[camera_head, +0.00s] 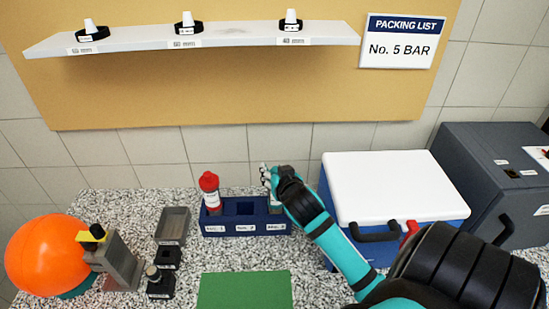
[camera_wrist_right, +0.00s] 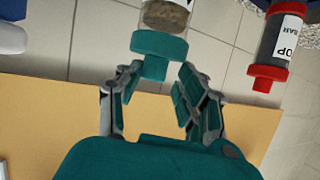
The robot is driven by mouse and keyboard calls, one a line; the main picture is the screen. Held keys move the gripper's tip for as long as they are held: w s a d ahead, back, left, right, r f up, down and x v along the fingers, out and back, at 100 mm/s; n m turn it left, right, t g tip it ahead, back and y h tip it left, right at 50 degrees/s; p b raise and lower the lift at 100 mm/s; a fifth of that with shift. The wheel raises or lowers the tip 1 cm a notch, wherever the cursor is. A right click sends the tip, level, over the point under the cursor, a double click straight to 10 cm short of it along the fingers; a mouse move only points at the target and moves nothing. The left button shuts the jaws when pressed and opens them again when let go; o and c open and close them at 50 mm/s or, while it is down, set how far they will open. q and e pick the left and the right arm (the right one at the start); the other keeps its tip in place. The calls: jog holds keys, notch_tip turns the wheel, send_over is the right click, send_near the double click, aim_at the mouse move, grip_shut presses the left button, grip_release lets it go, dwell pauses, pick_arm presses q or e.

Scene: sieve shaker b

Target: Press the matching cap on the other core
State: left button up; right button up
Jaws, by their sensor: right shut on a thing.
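My right gripper (camera_head: 274,180) is at the right end of the blue rack (camera_head: 262,217), above its third slot. The right wrist view shows its fingers (camera_wrist_right: 157,72) around the narrow part of a teal cap (camera_wrist_right: 158,46). The cap is in line with the end of a clear core (camera_wrist_right: 166,17) with brown material inside; I cannot tell how tightly it is seated. The other core (camera_head: 211,199) stands in the rack's left slot with a red cap (camera_head: 208,181) on top. It also shows in the right wrist view (camera_wrist_right: 281,40). My left gripper is out of view.
The rack's middle slot looks empty. A white-lidded blue cooler (camera_head: 390,185) is close on the right. A grey tray (camera_head: 172,224), small black blocks and an orange ball (camera_head: 45,255) are left. A green mat (camera_head: 245,290) lies in front. A shelf (camera_head: 240,35) hangs above.

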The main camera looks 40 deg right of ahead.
jog(key=shift+p, duration=0.3)
dwell(0.4)
jog(key=shift+f+b, duration=0.4)
jog(key=shift+f, duration=0.4)
jog(key=shift+c, duration=0.3)
jog(key=o, duration=0.7)
jog(key=shift+o, duration=1.4)
jog(key=shift+s, duration=0.1)
jog(key=v, duration=1.1)
jog(key=shift+s+r, duration=0.25)
jog(key=shift+s, duration=0.05)
jog(key=shift+a, duration=0.15)
jog(key=shift+c, duration=0.5)
